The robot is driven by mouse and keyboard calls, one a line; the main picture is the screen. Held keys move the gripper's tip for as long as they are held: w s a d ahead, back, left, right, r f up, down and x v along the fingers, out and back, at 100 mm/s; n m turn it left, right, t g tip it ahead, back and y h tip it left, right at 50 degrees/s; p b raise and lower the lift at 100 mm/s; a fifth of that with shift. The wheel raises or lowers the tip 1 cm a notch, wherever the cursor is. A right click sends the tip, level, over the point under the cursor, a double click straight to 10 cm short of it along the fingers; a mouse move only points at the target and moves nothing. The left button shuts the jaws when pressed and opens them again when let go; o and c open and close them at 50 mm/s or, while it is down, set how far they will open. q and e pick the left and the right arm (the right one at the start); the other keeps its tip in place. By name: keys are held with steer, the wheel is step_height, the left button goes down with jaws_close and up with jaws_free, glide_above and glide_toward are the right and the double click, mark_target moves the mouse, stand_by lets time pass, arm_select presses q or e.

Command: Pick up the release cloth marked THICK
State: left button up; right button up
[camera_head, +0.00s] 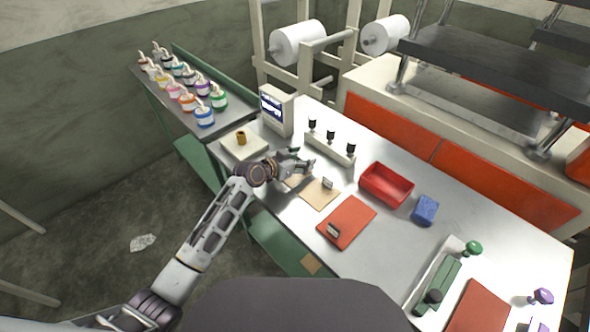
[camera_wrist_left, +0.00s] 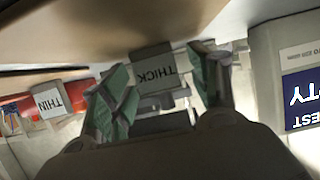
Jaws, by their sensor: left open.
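A tan sheet (camera_head: 316,196) lies flat on the white table, with a small tag (camera_head: 328,183) standing at its far side. The left wrist view is upside down and shows a tag reading THICK (camera_wrist_left: 155,72) between my fingers. A second tag, reading THIN (camera_wrist_left: 47,102), is off to the left there, near something red. A red sheet (camera_head: 347,222) with its own small tag (camera_head: 333,230) lies nearer in the head view. My left gripper (camera_head: 303,160) is open and empty beside the tan sheet's far left part, hiding some of it. My right gripper is not in view.
A display box (camera_head: 276,108) and a rack with black knobs (camera_head: 331,147) stand just beyond the left gripper. A red tray (camera_head: 386,185) and a blue block (camera_head: 425,210) lie to the right. Several bottles stand on the left bench (camera_head: 160,92).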

arm_select(q)
steer(key=shift+c, duration=0.2)
steer(key=c, duration=1)
steer(key=shift+r, duration=5)
